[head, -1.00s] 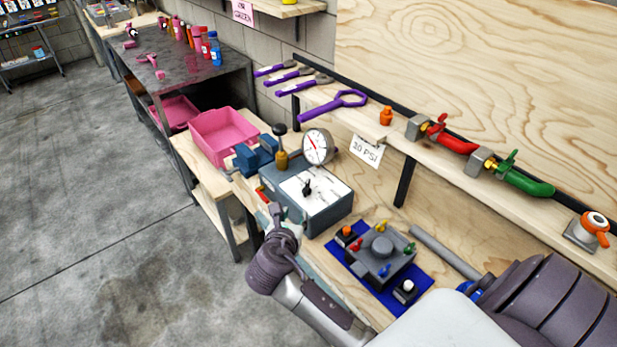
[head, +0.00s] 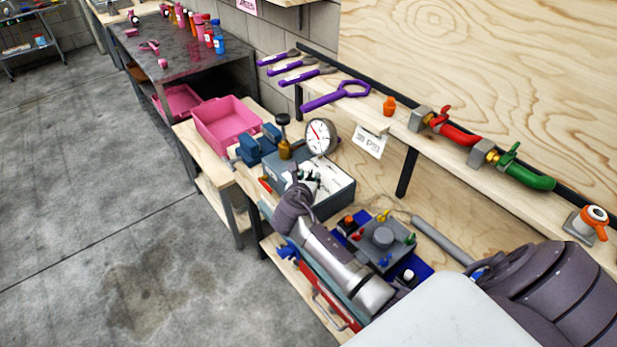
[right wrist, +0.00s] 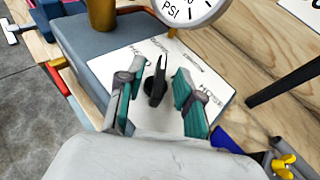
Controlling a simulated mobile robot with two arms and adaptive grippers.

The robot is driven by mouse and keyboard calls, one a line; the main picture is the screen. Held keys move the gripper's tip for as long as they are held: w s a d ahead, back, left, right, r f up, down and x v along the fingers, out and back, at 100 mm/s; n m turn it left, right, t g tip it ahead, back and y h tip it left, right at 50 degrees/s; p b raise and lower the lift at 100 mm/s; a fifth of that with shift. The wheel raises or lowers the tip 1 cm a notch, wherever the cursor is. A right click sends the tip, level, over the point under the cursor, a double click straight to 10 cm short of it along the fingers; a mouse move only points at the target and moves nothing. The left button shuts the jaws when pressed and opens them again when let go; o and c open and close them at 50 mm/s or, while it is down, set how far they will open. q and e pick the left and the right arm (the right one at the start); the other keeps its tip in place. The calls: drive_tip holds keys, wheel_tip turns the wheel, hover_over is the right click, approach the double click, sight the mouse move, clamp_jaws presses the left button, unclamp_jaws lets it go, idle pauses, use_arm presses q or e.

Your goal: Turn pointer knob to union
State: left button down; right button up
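The black pointer knob (right wrist: 156,84) stands on the white top panel (right wrist: 108,66) of a blue-grey box. Its pointed end, with a light mark, faces the far edge of the panel. Printed labels ring it; one at the right reads HOSE, and the others are too small to read surely. My right gripper (right wrist: 160,74) is open, with a teal-padded finger on each side of the knob and gaps showing. In the head view my right gripper (head: 306,178) reaches over the box (head: 334,200) and largely hides the knob. My left gripper is not in view.
A pink bin (head: 226,124) and blue vise (head: 258,146) are at left.

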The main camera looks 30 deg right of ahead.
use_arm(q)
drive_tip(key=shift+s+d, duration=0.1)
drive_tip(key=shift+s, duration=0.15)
use_arm(e)
drive_tip(key=shift+f, duration=0.1)
clamp_jaws()
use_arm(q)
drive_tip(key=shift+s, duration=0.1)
use_arm(e)
drive_tip(key=shift+m, duration=0.3)
drive_tip(key=shift+w+a+m+g+h, duration=0.1)
drive_tip(key=shift+w+m+g+h, duration=0.05)
drive_tip(key=shift+m+g+h, duration=0.75)
drive_tip(key=shift+w+m+g+h, duration=0.1)
drive_tip(key=shift+m+g+h, duration=0.2)
drive_tip(key=shift+m+g, duration=0.45)
drive_tip(key=m+g+b, duration=0.1)
drive_tip(key=m+g, duration=0.1)
drive_tip(key=shift+w+g+h+b, duration=0.1)
drive_tip(key=shift+g+h+b, duration=0.25)
drive_tip(key=shift+h+b, duration=0.05)
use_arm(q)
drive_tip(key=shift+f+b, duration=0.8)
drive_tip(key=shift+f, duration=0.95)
use_arm(e)
drive_tip(key=shift+m+g+h, duration=0.4)
drive_tip(key=shift+m+g, duration=0.55)
drive_tip(key=shift+g, duration=0.15)
